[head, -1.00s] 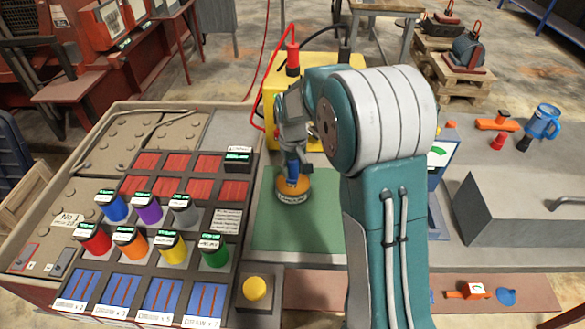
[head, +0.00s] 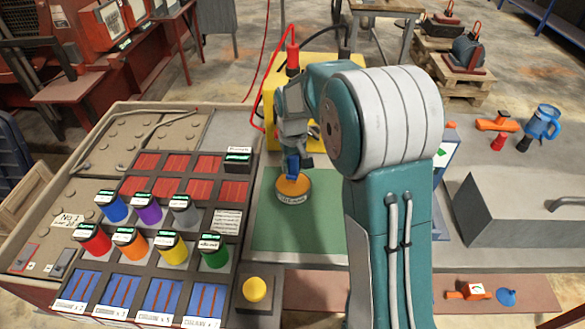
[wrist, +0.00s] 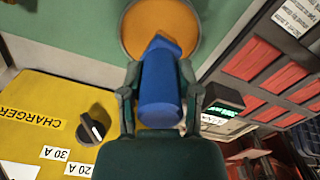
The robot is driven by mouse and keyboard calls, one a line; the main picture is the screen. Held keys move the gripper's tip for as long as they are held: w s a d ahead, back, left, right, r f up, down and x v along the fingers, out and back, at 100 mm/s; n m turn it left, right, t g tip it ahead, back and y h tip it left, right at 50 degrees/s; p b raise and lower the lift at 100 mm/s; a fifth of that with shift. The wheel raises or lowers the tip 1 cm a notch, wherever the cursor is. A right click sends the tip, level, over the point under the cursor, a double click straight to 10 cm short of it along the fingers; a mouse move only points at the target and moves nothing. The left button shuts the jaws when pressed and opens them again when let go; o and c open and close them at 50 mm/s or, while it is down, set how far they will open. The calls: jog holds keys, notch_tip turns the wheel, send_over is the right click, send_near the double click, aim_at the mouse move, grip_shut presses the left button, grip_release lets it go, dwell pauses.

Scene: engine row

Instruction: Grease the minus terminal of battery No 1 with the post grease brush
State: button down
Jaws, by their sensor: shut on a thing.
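My gripper (head: 292,152) is shut on a blue-handled brush (head: 292,166), which I take to be the post grease brush; the brush also shows between the fingers in the wrist view (wrist: 161,88). Its lower end is over or in a round tin of orange grease (head: 293,188) on the green mat; I cannot tell how deep. The tin also shows in the wrist view (wrist: 150,14). Battery No 1 is the beige block with the "No 1" label (head: 69,219) at the left. Which of its terminals is minus I cannot read.
A yellow charger (head: 272,98) with red and black leads stands behind the tin. A rack (head: 180,205) of coloured cylinders and red and blue slots lies left of the mat. A yellow button (head: 255,289) is in front; a grey box (head: 515,210) is at right.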

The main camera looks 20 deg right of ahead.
jog(key=shift+r, duration=2.6)
